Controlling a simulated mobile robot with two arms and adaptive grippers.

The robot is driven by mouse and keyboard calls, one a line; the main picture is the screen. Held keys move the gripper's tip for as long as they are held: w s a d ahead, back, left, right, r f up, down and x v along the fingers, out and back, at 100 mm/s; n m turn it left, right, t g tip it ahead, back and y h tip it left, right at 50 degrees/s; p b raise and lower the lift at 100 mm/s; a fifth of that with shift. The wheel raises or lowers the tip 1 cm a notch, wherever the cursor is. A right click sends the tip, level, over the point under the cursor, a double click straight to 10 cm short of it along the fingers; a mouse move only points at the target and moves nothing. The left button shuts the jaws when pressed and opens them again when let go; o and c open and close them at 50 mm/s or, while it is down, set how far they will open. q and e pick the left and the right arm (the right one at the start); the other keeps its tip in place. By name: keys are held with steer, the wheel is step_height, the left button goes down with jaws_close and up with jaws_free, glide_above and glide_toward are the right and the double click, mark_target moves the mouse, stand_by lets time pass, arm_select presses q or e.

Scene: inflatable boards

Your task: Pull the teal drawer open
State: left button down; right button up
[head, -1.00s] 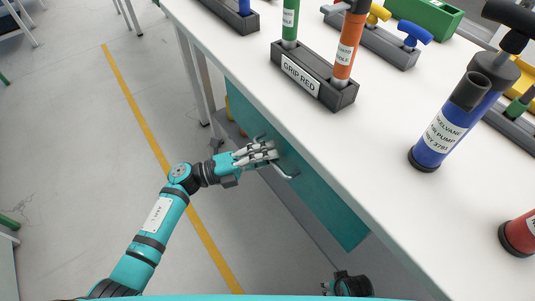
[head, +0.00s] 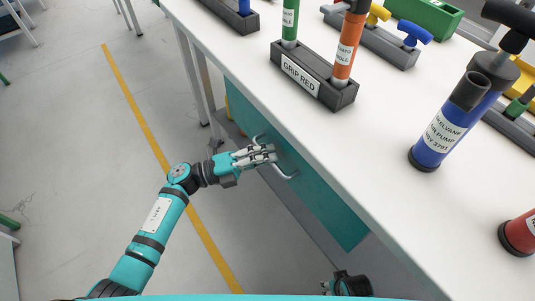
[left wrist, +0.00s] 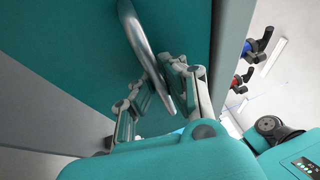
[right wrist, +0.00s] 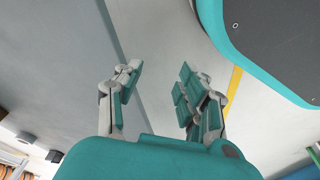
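The teal drawer (head: 320,195) is under the white workbench, with its front facing my left arm. It appears closed. A curved metal handle (head: 288,176) sticks out from its front. The handle (left wrist: 140,40) also shows in the left wrist view, running down between the fingers. My left gripper (head: 268,153) is at the handle, with its fingers drawn in on either side of the bar. In the left wrist view, the fingers (left wrist: 160,80) look closed on the bar. My right gripper (right wrist: 158,82) is open and empty above the floor.
The white benchtop (head: 370,145) holds a grey rack (head: 310,90) with green and orange tools, a blue pump (head: 445,130), a red cylinder (head: 520,235) and a green bin (head: 425,15).

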arm_select(q)
steer(key=s+a, duration=0.7)
steer(key=a, duration=0.3)
steer(key=s+a+p, duration=0.1)
steer(key=s+a, duration=0.7)
steer(key=a, duration=0.2)
steer(key=shift+a+f+p, duration=0.2)
steer(key=shift+a+p, duration=0.1)
steer(key=shift+a, duration=0.05)
arm_select(e)
steer(key=s+f, duration=0.4)
steer(key=shift+d+f, duration=0.25)
steer(key=shift+d, duration=0.05)
arm_select(q)
steer(key=shift+s, duration=0.1)
steer(key=c, duration=1.4)
jaws_free()
steer(key=v, duration=1.2)
arm_select(e)
steer(key=shift+r, duration=0.1)
